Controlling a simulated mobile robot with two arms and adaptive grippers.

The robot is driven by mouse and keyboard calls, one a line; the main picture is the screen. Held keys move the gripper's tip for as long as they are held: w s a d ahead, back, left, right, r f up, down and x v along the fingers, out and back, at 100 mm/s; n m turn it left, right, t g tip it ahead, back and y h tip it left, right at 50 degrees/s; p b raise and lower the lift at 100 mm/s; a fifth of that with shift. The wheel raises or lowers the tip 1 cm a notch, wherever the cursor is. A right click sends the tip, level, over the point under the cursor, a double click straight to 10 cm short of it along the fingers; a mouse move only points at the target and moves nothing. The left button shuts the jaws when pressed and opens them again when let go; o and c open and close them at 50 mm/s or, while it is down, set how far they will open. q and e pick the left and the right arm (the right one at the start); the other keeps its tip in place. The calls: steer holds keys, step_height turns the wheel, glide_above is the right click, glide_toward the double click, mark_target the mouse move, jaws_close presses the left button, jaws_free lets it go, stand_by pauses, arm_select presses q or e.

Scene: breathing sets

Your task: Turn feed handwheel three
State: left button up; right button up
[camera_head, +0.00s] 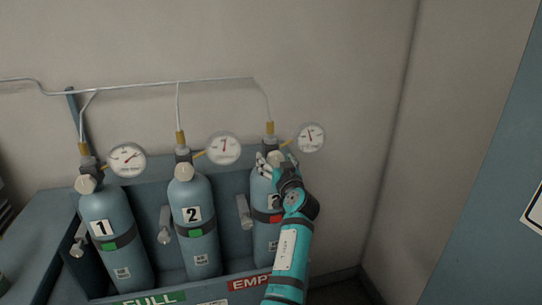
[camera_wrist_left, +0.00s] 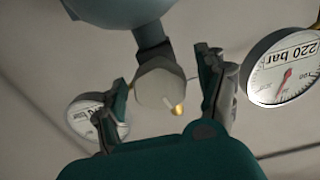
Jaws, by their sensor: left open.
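Cylinder three (camera_head: 262,200) is the rightmost of three blue cylinders, with a red tag on its band. Its number is partly covered by my left gripper (camera_head: 275,163), which is at the cylinder's top front. The pale faceted handwheel three (camera_head: 275,157) is partly hidden there. In the left wrist view, handwheel three (camera_wrist_left: 160,84) lies between the two spread fingers of my left gripper (camera_wrist_left: 160,72). The gripper is open, with visible gaps between the fingers and the handwheel. My right gripper is not in view.
Cylinder one (camera_head: 115,250) and cylinder two (camera_head: 193,225) stand to the left with green tags. Gauge three (camera_head: 311,138) sits close right of the gripper. Thin pipes (camera_head: 177,83) run above. A rack panel marked FULL and EMPTY (camera_head: 200,297) crosses below. Wall space right is clear.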

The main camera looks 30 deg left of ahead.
arm_select(q)
steer(key=shift+s+d+r, duration=0.15)
steer(key=shift+d+r, duration=0.05)
steer(key=shift+d, duration=0.1)
steer(key=shift+c, duration=0.6)
steer(key=shift+a, duration=0.1)
steer(key=c, duration=1)
steer(key=shift+f+m+b, duration=0.25)
steer(key=shift+m+b, duration=0.55)
steer(key=shift+b, duration=0.3)
steer(key=shift+c, duration=0.2)
steer(key=shift+r+m+b, duration=0.2)
steer(key=shift+m+b, duration=0.15)
steer(key=shift+m, duration=0.55)
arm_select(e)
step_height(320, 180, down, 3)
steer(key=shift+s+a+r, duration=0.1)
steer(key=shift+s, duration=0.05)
